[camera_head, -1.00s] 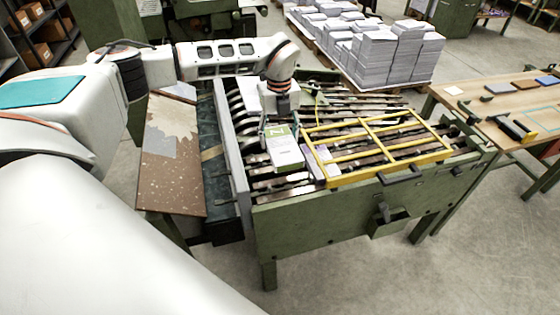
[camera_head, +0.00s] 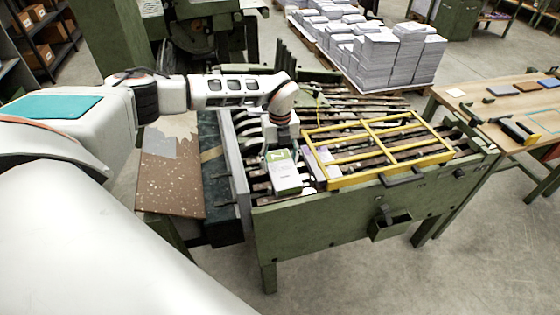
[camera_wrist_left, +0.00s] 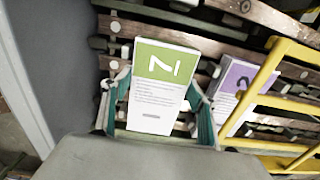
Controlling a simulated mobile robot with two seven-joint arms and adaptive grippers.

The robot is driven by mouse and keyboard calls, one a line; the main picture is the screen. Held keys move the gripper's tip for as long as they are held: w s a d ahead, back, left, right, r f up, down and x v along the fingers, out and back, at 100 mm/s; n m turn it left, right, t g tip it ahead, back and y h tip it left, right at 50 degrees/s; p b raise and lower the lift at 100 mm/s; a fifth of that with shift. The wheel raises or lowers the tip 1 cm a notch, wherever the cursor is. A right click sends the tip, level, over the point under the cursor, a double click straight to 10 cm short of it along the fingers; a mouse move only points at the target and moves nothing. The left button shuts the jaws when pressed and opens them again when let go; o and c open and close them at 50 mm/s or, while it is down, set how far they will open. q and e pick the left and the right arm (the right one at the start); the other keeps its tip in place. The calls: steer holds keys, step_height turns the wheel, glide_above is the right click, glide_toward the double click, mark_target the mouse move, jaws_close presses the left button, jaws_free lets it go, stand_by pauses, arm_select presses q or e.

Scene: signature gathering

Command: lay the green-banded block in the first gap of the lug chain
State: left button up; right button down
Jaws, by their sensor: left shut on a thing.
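The green-banded block (camera_head: 286,178) is white with a green band bearing a white mark; it also shows in the wrist view (camera_wrist_left: 158,98). My left gripper (camera_head: 281,158) is shut on it, with a teal-lined finger on each side in the wrist view (camera_wrist_left: 162,104). The block is over or between the bars of the lug chain (camera_head: 262,187), at its left end beside the grey side plate. I cannot tell whether it touches the bed. A purple-banded block (camera_wrist_left: 236,92) lies to its right, partly under the yellow guard. My right gripper is out of view.
The yellow guard frame (camera_head: 378,151) covers the chain to the right, close to the held block. The grey side plate (camera_head: 236,165) rises on the left. A wooden table (camera_head: 500,105) stands at right, and paper stacks (camera_head: 390,55) stand behind.

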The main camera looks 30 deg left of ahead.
arm_select(q)
steer(key=o, duration=1.3)
steer(key=shift+f, duration=0.15)
